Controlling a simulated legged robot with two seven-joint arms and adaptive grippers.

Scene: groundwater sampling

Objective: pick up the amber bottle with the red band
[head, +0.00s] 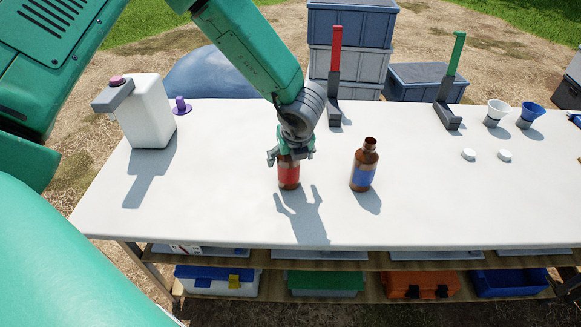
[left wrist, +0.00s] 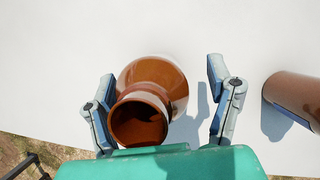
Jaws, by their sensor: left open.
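The amber bottle with the red band (head: 289,176) stands upright on the white table. My left gripper (head: 291,155) is directly over it, with its fingers down around the bottle's top, which they hide in the head view. In the left wrist view the same bottle (left wrist: 155,88) shows its open mouth between the two fingers of my left gripper (left wrist: 163,105). The fingers are open, with a gap on the right side; whether the left finger touches the bottle I cannot tell. The red band is not visible in the left wrist view. My right gripper is not in view.
An amber bottle with a blue band (head: 363,168) stands close to the right; it also shows in the left wrist view (left wrist: 293,95). A white jug (head: 147,113) stands at left. A red-handled stand (head: 335,75) is behind. The table front is clear.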

